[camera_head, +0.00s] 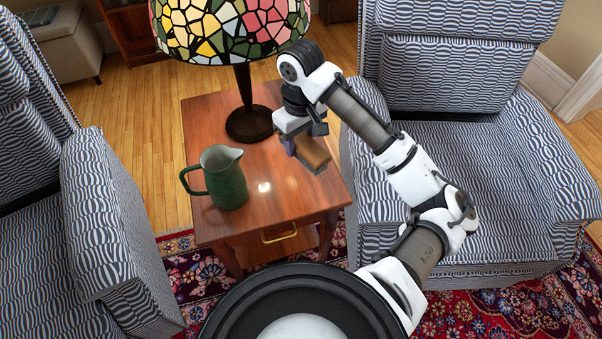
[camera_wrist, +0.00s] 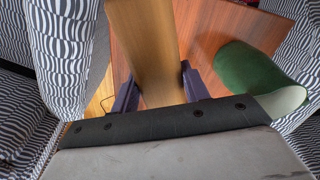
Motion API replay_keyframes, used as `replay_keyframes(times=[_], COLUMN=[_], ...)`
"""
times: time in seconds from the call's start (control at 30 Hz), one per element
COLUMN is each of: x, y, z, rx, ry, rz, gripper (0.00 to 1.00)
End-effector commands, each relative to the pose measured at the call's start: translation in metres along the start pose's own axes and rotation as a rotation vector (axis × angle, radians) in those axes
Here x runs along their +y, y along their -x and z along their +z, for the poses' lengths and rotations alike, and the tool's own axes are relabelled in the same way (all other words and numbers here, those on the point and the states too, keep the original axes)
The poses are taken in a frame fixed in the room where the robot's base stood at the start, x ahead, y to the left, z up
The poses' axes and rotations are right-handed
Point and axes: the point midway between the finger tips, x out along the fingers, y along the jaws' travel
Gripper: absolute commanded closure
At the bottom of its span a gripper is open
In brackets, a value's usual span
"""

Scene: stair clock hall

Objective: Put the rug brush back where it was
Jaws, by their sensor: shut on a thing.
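The rug brush shows as a plain brown wooden block (camera_head: 313,153), and in the wrist view as a long wooden face (camera_wrist: 145,45). My gripper (camera_head: 303,148) is shut on it, with one dark finger on each side in the wrist view (camera_wrist: 158,90). The brush is over the right part of the small wooden side table (camera_head: 213,228), near the edge by the right armchair. I cannot tell how far above the top it is. Its bristles are not visible.
A green pitcher (camera_head: 225,178) stands on the table's left front, also seen in the wrist view (camera_wrist: 245,70). A stained-glass lamp (camera_head: 235,30) stands at the back. Patterned armchairs flank the table, left (camera_head: 110,215) and right (camera_head: 480,150). The tabletop's front middle is clear.

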Motion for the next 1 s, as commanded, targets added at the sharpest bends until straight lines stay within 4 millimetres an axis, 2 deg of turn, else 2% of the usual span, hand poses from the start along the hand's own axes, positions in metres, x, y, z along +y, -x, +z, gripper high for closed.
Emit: replay_keyframes(times=[0.03,0.1,0.3,0.57,0.8,1.0], x=[-0.001,-0.001,-0.001,0.0,0.0,0.0], y=[-0.018,-0.037,-0.08,-0.1,-0.132,-0.132], z=[0.0,0.0,0.0,0.0,0.0,0.0], rx=[0.0,0.0,0.0,0.0,0.001,0.001], ry=[-0.002,-0.002,-0.002,-0.001,-0.001,0.0], rz=[-0.006,-0.007,-0.004,-0.002,-0.002,0.001], gripper=[0.76,0.76,0.76,0.76,0.76,0.76])
